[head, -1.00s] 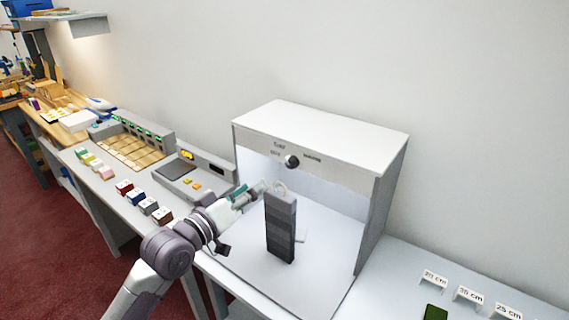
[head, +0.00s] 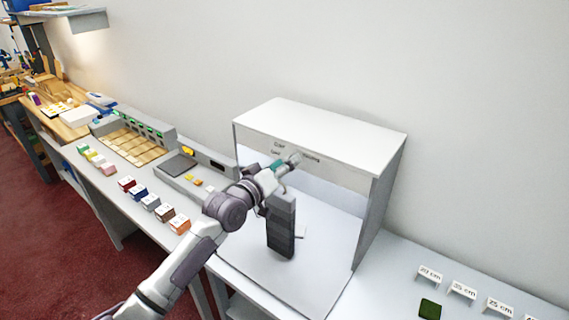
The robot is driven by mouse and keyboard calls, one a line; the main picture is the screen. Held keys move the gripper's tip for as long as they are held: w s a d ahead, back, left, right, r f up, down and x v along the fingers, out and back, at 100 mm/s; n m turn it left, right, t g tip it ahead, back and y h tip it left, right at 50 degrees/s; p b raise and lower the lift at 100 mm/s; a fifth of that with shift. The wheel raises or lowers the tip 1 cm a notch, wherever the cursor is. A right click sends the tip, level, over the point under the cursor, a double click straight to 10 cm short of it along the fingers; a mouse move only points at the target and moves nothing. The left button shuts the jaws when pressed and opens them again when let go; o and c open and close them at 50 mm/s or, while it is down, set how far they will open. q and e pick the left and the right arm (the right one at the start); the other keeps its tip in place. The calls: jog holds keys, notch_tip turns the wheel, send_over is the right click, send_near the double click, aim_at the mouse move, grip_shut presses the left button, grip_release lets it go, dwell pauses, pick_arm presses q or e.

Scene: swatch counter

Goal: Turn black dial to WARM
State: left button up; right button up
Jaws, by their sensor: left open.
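The white light booth (head: 320,128) stands on the counter against the wall. Its front header carries small labels (head: 279,146), too small to read fully. The black dial sits on this header but is now hidden behind my left gripper (head: 293,160). The gripper is open and right at the dial's place; whether it touches the dial cannot be told. The dial's pointing direction is hidden. My right gripper is out of view.
Small coloured boxes (head: 151,202) line the counter's front edge at left. Size signs (head: 462,289) and a green swatch (head: 429,309) lie at right.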

pick_arm(q)
grip_shut()
dwell(0.3)
jog(key=shift+s+d+m+b, duration=0.15)
jog(key=shift+m+b, duration=0.7)
jog(key=shift+m, duration=2.4)
jog(key=shift+s+d+m+b, duration=0.15)
jog(key=shift+m+b, duration=0.65)
jog(key=shift+m, duration=2.45)
